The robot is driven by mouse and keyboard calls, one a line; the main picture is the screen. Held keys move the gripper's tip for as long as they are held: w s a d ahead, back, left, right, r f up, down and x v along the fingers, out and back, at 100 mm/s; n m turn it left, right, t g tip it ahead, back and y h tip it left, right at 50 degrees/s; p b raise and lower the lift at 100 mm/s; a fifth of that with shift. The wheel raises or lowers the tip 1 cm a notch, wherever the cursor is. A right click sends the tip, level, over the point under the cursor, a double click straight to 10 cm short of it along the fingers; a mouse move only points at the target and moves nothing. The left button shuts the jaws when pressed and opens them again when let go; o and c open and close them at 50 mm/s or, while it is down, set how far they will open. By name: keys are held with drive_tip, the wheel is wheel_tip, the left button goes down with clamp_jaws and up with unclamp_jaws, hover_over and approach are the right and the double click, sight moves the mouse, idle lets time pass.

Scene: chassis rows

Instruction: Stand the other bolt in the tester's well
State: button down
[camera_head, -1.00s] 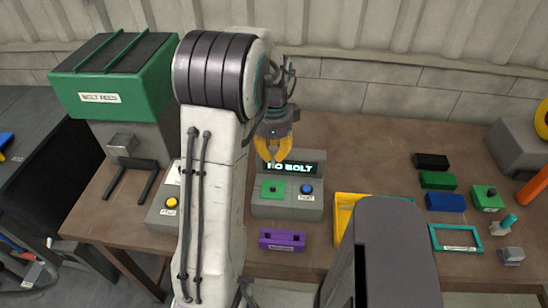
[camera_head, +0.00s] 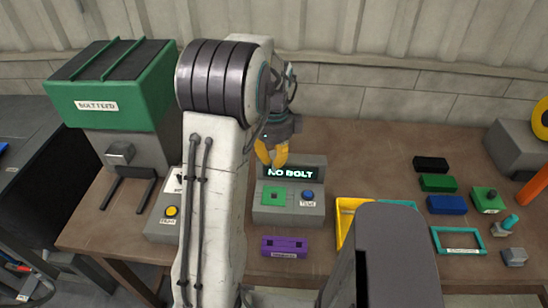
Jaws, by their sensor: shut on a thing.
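The tester (camera_head: 290,215) is a grey box on the bench, right of my arm. Its screen (camera_head: 291,172) reads "NO BOLT". A green plate (camera_head: 274,196) with a small dark spot, which looks like the well, is on its top, left of a blue button (camera_head: 308,195). My gripper (camera_head: 272,157), with yellow fingers, is above the tester's back left, in front of the screen's left end. Its fingers are closed together. The bolt between them is too small or hidden to make out.
The green bolt feed (camera_head: 110,100) stands at the left. A purple block (camera_head: 284,246) lies in front of the tester. A yellow tray (camera_head: 345,217) is partly hidden by my own body. Several coloured blocks, a teal frame (camera_head: 436,243) and an orange bar (camera_head: 532,187) are at the right.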

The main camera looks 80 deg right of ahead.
drive_tip(key=b, duration=0.7)
hover_over(274, 192)
drive_tip(key=a, duration=0.2)
drive_tip(key=shift+s+d+f, duration=0.1)
drive_tip(key=shift+f, duration=2.35)
drive_tip(key=shift+s+d+f, duration=0.1)
drive_tip(key=shift+f, duration=2.3)
drive_tip(key=shift+f+b, duration=0.25)
drive_tip(key=shift+b, duration=0.15)
drive_tip(key=shift+f, duration=0.3)
drive_tip(key=shift+f+b, duration=1.55)
drive_tip(key=shift+f, duration=0.1)
drive_tip(key=c, duration=1.2)
unclamp_jaws()
drive_tip(key=shift+r, duration=0.1)
drive_tip(key=shift+c, duration=0.2)
wheel_tip(274, 192, up, 12)
